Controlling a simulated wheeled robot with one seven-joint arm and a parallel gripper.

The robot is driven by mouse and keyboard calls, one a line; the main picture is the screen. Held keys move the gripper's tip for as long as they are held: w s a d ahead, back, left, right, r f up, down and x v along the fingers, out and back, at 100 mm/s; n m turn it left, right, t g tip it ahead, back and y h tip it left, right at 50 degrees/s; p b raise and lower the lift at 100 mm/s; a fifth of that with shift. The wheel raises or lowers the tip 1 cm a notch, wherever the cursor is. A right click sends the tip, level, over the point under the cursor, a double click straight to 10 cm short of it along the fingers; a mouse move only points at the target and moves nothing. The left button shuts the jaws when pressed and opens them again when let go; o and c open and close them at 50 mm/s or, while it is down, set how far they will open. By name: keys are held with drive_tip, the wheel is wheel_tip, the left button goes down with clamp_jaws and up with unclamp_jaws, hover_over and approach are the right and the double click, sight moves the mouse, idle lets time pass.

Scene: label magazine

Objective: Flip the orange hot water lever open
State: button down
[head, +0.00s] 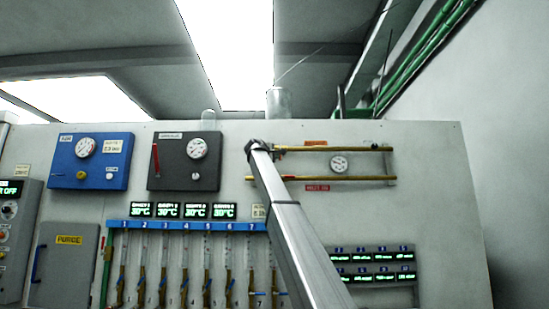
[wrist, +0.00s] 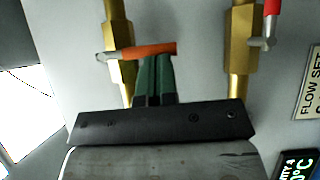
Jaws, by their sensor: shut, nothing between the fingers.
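The orange lever (wrist: 150,49) lies across the left brass valve (wrist: 120,32) in the wrist view, pointing right from a grey pivot at its left end. My gripper (wrist: 155,62) is shut and empty, its green fingers side by side just below the right half of the lever. The fingertips meet or nearly meet the lever; I cannot tell if they touch. In the head view my gripper (head: 255,146) is a small dark shape at the left end of the upper brass pipe (head: 330,149). The lever is not clear there.
A second brass valve (wrist: 241,50) with a red handle (wrist: 272,18) stands to the right in the wrist view. A label plate (wrist: 309,88) is at the right edge. In the head view, a dark gauge box (head: 184,161) is left of my gripper, and a lower brass pipe (head: 350,178) runs beneath.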

drive_tip(key=shift+d+f+n, duration=0.15)
drive_tip(key=shift+d+n, duration=0.1)
drive_tip(key=shift+n, duration=0.15)
drive_tip(key=shift+w+d+r+n+t+y, duration=0.1)
drive_tip(key=shift+d+r+n+t+y, duration=0.95)
drive_tip(key=shift+n, duration=1.6)
drive_tip(key=shift+s+d+r+n+t+y, duration=0.1)
drive_tip(key=shift+d+n+t+y, duration=0.5)
drive_tip(key=shift+d+n+t, duration=1.6)
drive_tip(key=shift+w+d+r+n+t+y, duration=0.1)
drive_tip(key=shift+d+r+n+t+y, duration=0.65)
drive_tip(key=shift+n, duration=2.4)
drive_tip(key=shift+f, duration=0.1)
